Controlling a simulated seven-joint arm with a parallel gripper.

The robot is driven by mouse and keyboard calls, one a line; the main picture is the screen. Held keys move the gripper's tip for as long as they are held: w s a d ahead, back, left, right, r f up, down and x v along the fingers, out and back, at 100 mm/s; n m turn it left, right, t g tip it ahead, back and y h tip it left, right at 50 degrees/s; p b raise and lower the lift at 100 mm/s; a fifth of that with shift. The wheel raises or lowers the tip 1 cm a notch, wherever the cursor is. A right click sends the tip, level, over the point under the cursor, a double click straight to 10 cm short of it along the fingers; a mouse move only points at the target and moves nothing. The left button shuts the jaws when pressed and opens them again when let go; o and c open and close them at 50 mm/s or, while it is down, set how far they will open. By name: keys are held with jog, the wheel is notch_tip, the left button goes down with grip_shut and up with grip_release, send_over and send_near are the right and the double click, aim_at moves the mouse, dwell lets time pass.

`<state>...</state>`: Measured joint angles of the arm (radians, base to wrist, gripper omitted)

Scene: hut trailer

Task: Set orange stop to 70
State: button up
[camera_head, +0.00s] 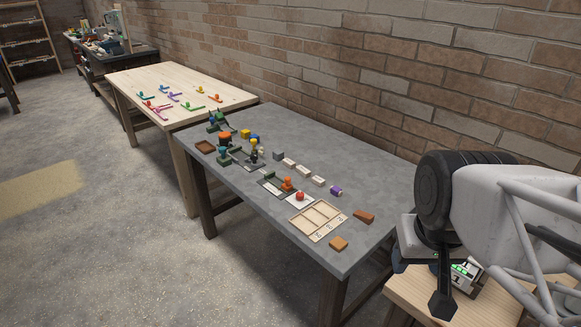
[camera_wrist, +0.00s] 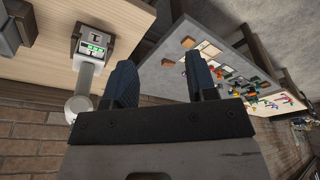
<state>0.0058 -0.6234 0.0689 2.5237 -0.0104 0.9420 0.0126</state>
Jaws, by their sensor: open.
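In the head view, an orange piece (camera_head: 287,183) stands on a dark green base on the grey table, beside a white card with a red round thing. A larger orange-topped piece (camera_head: 225,137) stands near that table's far left end. I cannot tell which is the orange stop, and no scale numbers are readable. My gripper (camera_wrist: 163,80) is open and empty in the wrist view, its two dark fingers well apart. In the head view it hangs at the right, over a light wooden surface, far from both orange pieces.
A device with a green display (camera_head: 465,272) stands close by my gripper; it also shows in the wrist view (camera_wrist: 95,45). The grey table (camera_head: 250,215) holds a divided wooden tray (camera_head: 319,219) and several small blocks. A wooden table (camera_head: 150,75) with coloured pieces stands beyond. A brick wall runs behind.

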jog(key=w+a+r+n, duration=0.1)
jog(key=w+a+r, duration=0.1)
jog(key=w, duration=0.6)
jog(key=w+a+r+n, duration=0.1)
jog(key=w, duration=0.7)
jog(key=n+g, duration=0.3)
jog(key=n, duration=0.4)
send_over(288, 178)
jog(key=f, duration=2.2)
jog(key=shift+s+d, duration=0.1)
jog(key=shift+s, duration=0.1)
jog(key=shift+w+a+f, duration=0.2)
jog(key=shift+w+f, duration=0.05)
jog(key=shift+f, duration=3.9)
